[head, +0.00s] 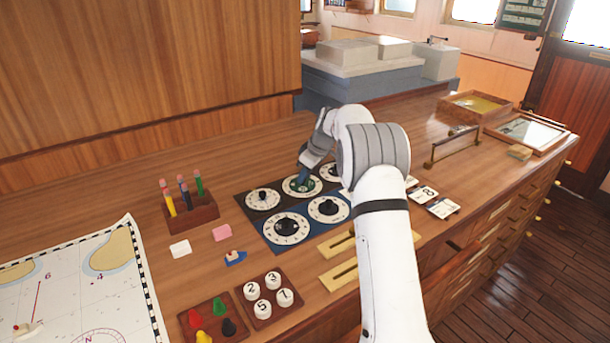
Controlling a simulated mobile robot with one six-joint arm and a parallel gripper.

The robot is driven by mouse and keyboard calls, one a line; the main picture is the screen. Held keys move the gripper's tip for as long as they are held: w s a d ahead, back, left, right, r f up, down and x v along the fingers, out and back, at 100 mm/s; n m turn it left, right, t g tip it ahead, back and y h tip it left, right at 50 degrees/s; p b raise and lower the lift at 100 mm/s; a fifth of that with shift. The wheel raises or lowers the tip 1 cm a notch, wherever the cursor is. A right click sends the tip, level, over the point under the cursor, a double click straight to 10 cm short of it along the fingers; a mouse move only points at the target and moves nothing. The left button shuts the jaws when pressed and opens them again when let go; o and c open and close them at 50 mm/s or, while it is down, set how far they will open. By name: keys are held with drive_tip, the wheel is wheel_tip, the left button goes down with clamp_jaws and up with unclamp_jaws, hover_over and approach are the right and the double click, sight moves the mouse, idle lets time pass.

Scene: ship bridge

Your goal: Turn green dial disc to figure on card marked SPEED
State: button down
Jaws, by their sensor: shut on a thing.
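The green dial disc (290,188) is a white-rimmed dial with a green middle, in the back row of the dark dial panel (262,222). My gripper (303,180) points down at its centre and is shut on its knob, which the fingers mostly hide. The dial's figures and pointer are too small to read. White cards stand to the right of my arm; one card (425,194) seems to show an 8, another card (442,208) lies nearer the front. I cannot read which is marked SPEED.
Other dials with black knobs (286,228) surround the green one; my arm covers the panel's right side. A pencil block (190,212), an eraser (221,232), numbered pegs (262,308) and a chart (90,290) lie left. Brass slotted plates (338,273) lie in front.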

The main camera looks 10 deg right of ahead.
drive_tip(key=c, duration=1.3)
unclamp_jaws()
drive_tip(key=shift+o, duration=0.2)
drive_tip(key=shift+r, duration=0.1)
drive_tip(key=b+v, duration=0.1)
drive_tip(key=v, duration=0.6)
drive_tip(key=shift+r, duration=0.3)
drive_tip(key=shift+s, duration=0.1)
